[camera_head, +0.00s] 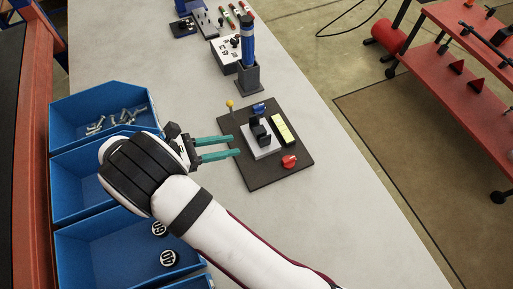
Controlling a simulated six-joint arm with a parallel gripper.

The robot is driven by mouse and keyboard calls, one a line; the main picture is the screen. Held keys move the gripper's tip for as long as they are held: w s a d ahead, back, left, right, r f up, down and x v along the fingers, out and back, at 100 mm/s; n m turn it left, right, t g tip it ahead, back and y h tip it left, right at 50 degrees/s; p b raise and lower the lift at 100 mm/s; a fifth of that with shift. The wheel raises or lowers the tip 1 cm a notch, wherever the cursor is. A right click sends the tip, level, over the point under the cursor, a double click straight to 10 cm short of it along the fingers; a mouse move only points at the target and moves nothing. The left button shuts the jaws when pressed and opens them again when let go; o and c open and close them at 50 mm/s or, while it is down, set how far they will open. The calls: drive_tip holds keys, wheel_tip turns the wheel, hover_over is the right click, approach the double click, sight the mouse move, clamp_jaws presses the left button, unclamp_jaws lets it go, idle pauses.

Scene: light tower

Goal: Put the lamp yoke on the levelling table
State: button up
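The levelling table appears to be the dark square plate (262,178) on the bench, with a light grey block in its middle. A black upright, forked-looking piece (261,133), which looks like the lamp yoke, stands on the grey block; whether it is seated there I cannot tell. A blue knob (259,108), a red knob (289,161), a yellow-topped pin (230,104) and a yellow bar (283,130) are around it. My gripper (235,146) is at the plate's left edge, its teal fingers apart with nothing seen between them, pointing right toward the black piece.
Blue bins (75,109) line the bench's left side, holding bolts and round numbered discs (168,258). A blue cylinder in a dark holder (248,77) stands behind the plate. The pale bench (345,190) is clear to the right. A red shelf (445,90) stands beyond.

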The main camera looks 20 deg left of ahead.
drive_tip(key=s+d+r+m+g+y, duration=0.1)
drive_tip(key=d+r+m+g, duration=0.45)
drive_tip(key=d+m, duration=0.4)
drive_tip(key=s+d+r+m+g+y, duration=0.1)
drive_tip(key=d+r+m+g, duration=0.5)
drive_tip(key=d, duration=0.6)
drive_tip(key=s+d+m+t+y, duration=0.1)
drive_tip(key=s+d+m+y, duration=0.1)
drive_tip(key=s+m+y, duration=0.2)
drive_tip(key=s+d+r+m+t+y, duration=0.1)
drive_tip(key=s+m+y, duration=0.4)
drive_tip(key=m, duration=0.8)
drive_tip(key=s+d, duration=0.1)
drive_tip(key=s, duration=0.2)
drive_tip(key=shift+d, duration=0.25)
